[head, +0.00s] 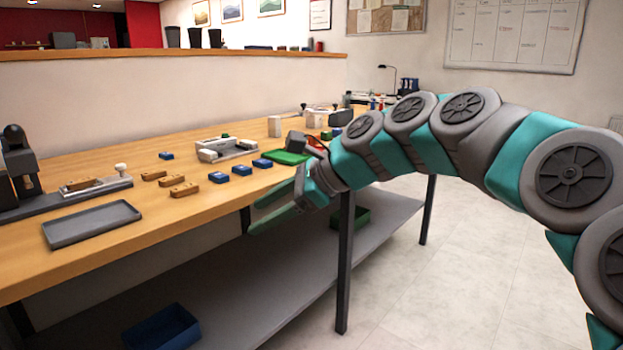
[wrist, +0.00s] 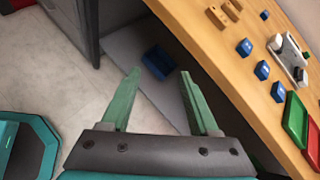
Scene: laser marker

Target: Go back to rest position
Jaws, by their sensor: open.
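My gripper (head: 270,212) is at the front edge of the wooden workbench (head: 130,250), out over the open side of the bench. In the wrist view my gripper (wrist: 160,98) shows two green fingers spread apart with nothing between them but the lower shelf beyond. My arm reaches in from the right in the head view. The fingers touch no object that I can see.
On the bench are a grey tray (head: 92,222), wooden blocks (head: 184,189), blue blocks (head: 218,177), a white fixture (head: 226,148) and a green tray (head: 288,157). A blue bin (head: 162,328) stands on the lower shelf. The floor at right is clear.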

